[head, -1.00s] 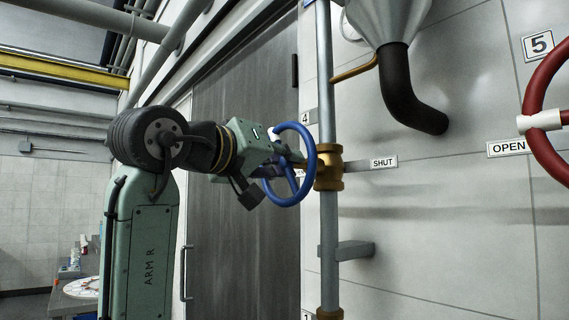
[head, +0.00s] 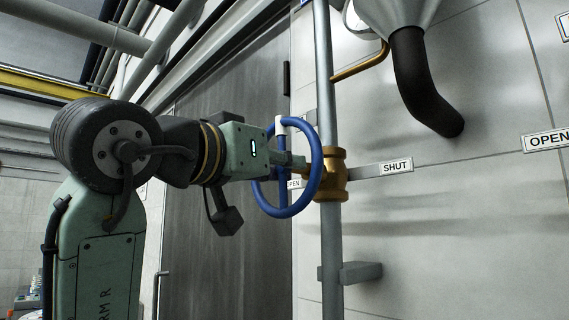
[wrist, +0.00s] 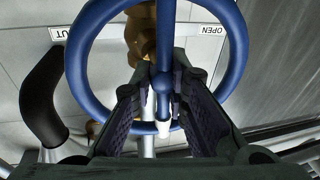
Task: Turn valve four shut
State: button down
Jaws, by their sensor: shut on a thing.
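The valve's blue handwheel (head: 319,175) stands upright on a brass valve body (head: 334,174) on a vertical grey pipe. In the head view its white-marked spoke end is at the top, between a SHUT plate (head: 395,167) on the right and a partly hidden OPEN plate (head: 293,184) on the left. My gripper (head: 296,161) reaches the wheel's middle from the left. In the wrist view my gripper (wrist: 164,84) has a finger on each side of the blue spoke near the hub and is shut on it. The white end (wrist: 163,128) points down there.
A hopper with a black bent outlet pipe (head: 419,85) hangs right of the valve. A thin brass pipe (head: 360,63) runs above the valve and a grey bracket (head: 362,272) sits below. A dark door (head: 220,250) lies behind my arm.

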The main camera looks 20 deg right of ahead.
jog(key=shift+w+a, duration=0.15)
jog(key=shift+w, duration=0.05)
jog(key=c, duration=1.7)
grip_release()
jog(key=shift+w, duration=0.1)
jog(key=shift+s+a, duration=0.15)
jog(key=shift+s, duration=0.1)
jog(key=v, duration=1.1)
jog(key=shift+s+a+f, duration=0.15)
jog(key=shift+s+a, duration=0.05)
jog(key=shift+a, duration=0.05)
jog(key=shift+o, duration=0.2)
